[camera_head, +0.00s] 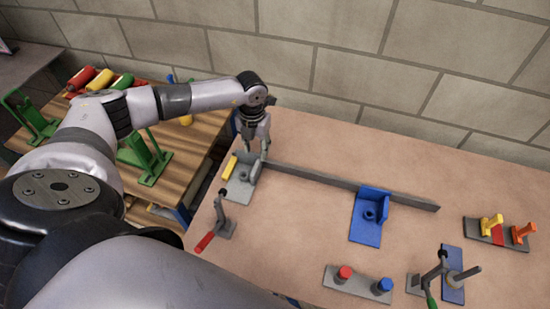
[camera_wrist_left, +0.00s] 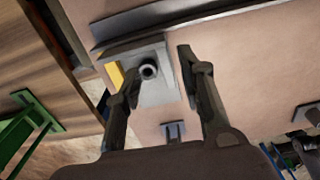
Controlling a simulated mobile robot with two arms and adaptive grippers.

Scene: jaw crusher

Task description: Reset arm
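My left arm reaches in from the left in the head view. My left gripper (camera_head: 256,152) points down over the grey bracket (camera_head: 240,185) at the table's left end. In the left wrist view the gripper (camera_wrist_left: 158,66) has its two fingers apart, with nothing seen held between them. The grey bracket (camera_wrist_left: 158,92) with its round, hollow boss shows below and between the fingers. I cannot tell whether a finger touches it. My right gripper is not in view.
A long grey bar (camera_head: 330,180) runs along the table (camera_head: 300,230) to beside a blue bracket (camera_head: 367,228). A red-handled lever (camera_head: 222,220) stands near the left edge. Buttons (camera_head: 358,283), a clamp (camera_head: 432,275) and yellow and orange switches (camera_head: 497,232) are at right. A brick wall (camera_head: 370,60) stands behind.

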